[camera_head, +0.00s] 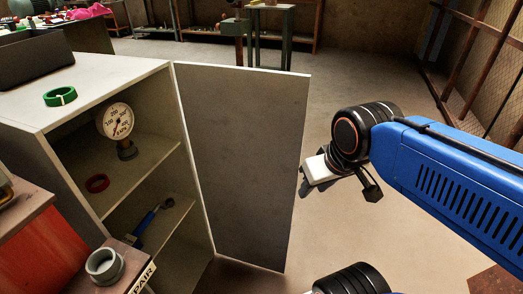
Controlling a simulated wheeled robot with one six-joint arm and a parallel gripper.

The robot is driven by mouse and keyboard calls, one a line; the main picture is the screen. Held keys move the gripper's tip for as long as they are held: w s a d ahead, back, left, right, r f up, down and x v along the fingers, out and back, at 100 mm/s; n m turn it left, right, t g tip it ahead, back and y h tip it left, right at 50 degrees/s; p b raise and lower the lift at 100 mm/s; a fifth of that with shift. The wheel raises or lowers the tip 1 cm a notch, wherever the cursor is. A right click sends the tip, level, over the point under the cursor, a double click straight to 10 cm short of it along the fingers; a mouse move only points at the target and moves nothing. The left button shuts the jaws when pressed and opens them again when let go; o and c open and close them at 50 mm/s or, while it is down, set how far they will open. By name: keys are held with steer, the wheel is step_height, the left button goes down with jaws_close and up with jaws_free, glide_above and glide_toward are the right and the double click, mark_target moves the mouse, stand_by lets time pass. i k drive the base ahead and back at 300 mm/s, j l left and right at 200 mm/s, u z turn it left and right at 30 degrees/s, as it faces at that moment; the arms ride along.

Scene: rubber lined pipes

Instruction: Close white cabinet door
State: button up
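The white cabinet (50,115) stands at the left with its front open and its shelves showing. Its door (243,165) is swung wide open, hinged on the cabinet's right front edge and reaching out to the right. My gripper (305,188) is at the end of my blue arm, just right of the door's free edge near mid-height. Its tip looks close to that edge; I cannot tell whether they touch. The fingers are small and partly hidden by the wrist, so their opening is unclear.
A green ring (60,96) lies on the cabinet top. A grey fitting (104,264) sits at front left. Open floor (350,85) lies behind the door.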

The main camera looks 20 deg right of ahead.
mark_target(245, 126)
steer(key=i+l+z, duration=0.1)
steer(key=z, duration=0.25)
steer(key=i+l+z, duration=0.15)
steer(key=l+z, duration=0.25)
steer(key=i+l, duration=0.3)
steer(key=i, duration=0.2)
steer(key=i+l+u, duration=0.3)
steer(key=i+u, duration=0.15)
steer(key=i, duration=0.2)
steer(key=i+l+u, duration=1.15)
steer(key=i+l, duration=0.3)
steer(key=l, duration=0.15)
steer(key=k+l+u, duration=0.1)
steer(key=u, duration=0.25)
steer(key=k+l+u, duration=0.1)
steer(key=u, duration=0.25)
steer(key=k+j+u, duration=0.15)
steer(key=u, duration=0.2)
steer(key=k+j+u, duration=0.25)
steer(key=u, duration=0.15)
steer(key=k+j+u, duration=0.35)
steer(key=k+l, duration=0.1)
steer(key=l, duration=0.25)
steer(key=k+l+u, duration=0.15)
steer(key=l, duration=0.6)
steer(key=k+l+u, duration=0.1)
steer(key=l, duration=0.25)
steer(key=k, duration=0.1)
